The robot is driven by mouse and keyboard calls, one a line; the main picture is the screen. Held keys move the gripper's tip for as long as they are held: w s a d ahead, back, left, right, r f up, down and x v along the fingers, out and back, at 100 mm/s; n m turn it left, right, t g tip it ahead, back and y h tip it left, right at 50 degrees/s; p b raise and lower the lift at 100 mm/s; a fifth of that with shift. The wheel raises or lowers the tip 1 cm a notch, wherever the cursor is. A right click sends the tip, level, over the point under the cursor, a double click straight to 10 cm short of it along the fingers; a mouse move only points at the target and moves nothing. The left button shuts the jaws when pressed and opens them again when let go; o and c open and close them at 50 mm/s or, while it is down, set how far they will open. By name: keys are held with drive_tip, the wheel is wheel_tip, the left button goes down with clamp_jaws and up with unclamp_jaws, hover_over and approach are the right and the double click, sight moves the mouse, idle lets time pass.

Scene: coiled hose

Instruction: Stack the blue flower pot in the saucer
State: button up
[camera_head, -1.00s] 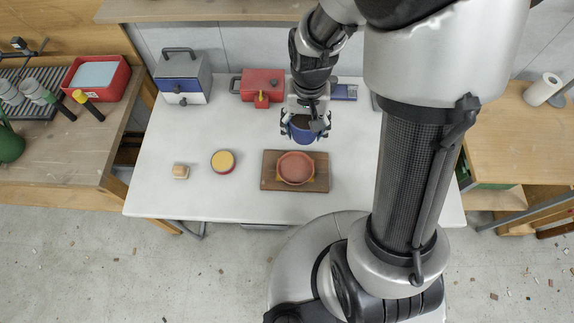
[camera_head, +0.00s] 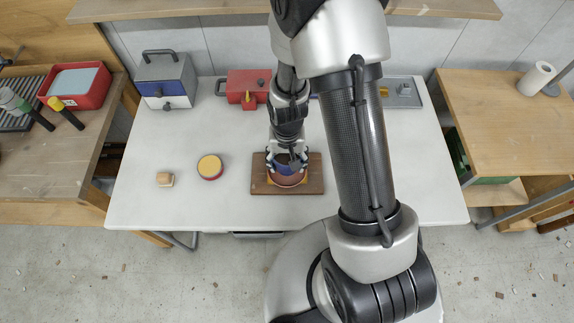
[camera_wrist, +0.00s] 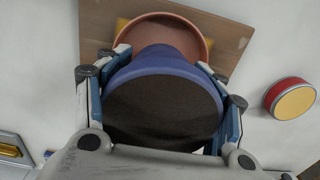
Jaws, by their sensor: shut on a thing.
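The blue flower pot (camera_wrist: 165,60) is held between the fingers of my gripper (camera_head: 288,158), and its dark inside faces the wrist camera. My gripper is shut on the pot. In the head view the pot (camera_head: 285,168) is over the terracotta saucer (camera_head: 291,181). The saucer (camera_wrist: 190,33) also shows beyond the pot in the wrist view. It lies on a brown wooden board (camera_head: 316,186). The pot hides part of the saucer, and I cannot tell whether the two touch.
A yellow-topped red round tin (camera_head: 210,167) and a small tan block (camera_head: 165,180) lie left of the board on the white table (camera_head: 225,212). A blue-grey toolbox (camera_head: 166,80) and a red box (camera_head: 247,85) stand at the back. The table's front left is clear.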

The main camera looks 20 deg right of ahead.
drive_tip(key=shift+f, duration=1.1)
drive_tip(key=shift+f+b, duration=0.35)
drive_tip(key=shift+b, duration=0.15)
drive_tip(key=o, duration=1.6)
drive_tip(key=shift+r, duration=0.1)
